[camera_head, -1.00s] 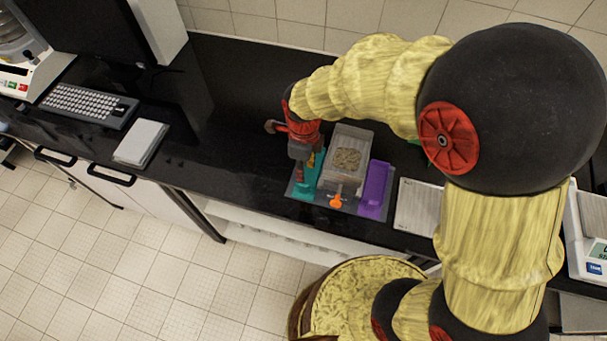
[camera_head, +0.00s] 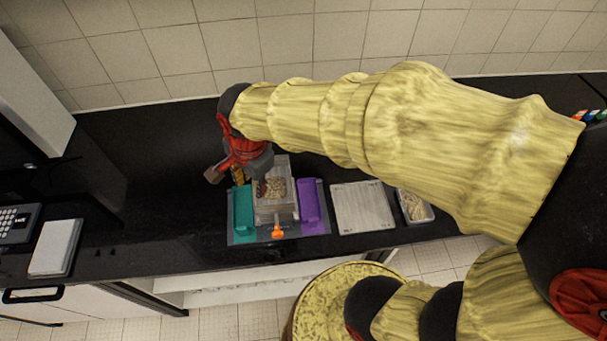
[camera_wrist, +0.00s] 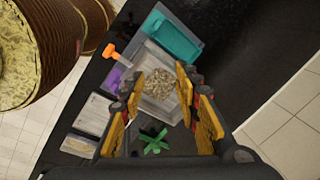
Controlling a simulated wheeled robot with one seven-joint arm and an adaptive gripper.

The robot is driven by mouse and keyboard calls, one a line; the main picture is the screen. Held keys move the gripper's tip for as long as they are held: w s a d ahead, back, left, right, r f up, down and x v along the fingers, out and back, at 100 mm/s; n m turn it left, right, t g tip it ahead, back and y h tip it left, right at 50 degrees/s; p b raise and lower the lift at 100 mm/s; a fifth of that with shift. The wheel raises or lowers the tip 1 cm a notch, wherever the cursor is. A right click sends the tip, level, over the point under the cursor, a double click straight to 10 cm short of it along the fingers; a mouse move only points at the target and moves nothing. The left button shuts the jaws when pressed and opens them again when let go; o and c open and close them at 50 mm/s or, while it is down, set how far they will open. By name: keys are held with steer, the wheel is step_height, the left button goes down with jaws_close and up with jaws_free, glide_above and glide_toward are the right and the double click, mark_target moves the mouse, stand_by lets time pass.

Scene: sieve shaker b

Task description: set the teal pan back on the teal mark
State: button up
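The teal pan (camera_head: 242,210) sits on a grey base at the left of a pale box (camera_head: 288,213) that holds tan grains. It also shows in the wrist view (camera_wrist: 176,40), lying apart from my fingers. No teal mark can be made out; anything under the pan is hidden. My gripper (camera_head: 260,186) is over the box, to the right of the teal pan. In the wrist view my gripper (camera_wrist: 160,76) has its fingers spread, with the grains (camera_wrist: 158,85) visible between them and nothing held.
A purple pan (camera_head: 309,202) lies at the right of the box. An orange piece (camera_head: 277,233) sticks out at the front, and a green star-shaped knob (camera_wrist: 153,142) is behind. A grey plate (camera_head: 362,208) and a small tray (camera_head: 415,207) are further right.

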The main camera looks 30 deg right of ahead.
steer(key=s+d+r+n+t, duration=0.3)
steer(key=s+d+r+n, duration=0.5)
steer(key=n, duration=0.6)
step_height(320, 180, up, 2)
steer(key=s, duration=0.2)
steer(key=shift+s, duration=0.3)
steer(key=shift+f, duration=0.1)
step_height(320, 180, down, 8)
steer(key=b, duration=0.8)
steer(key=shift+f+b, duration=0.2)
steer(key=shift+b, duration=0.15)
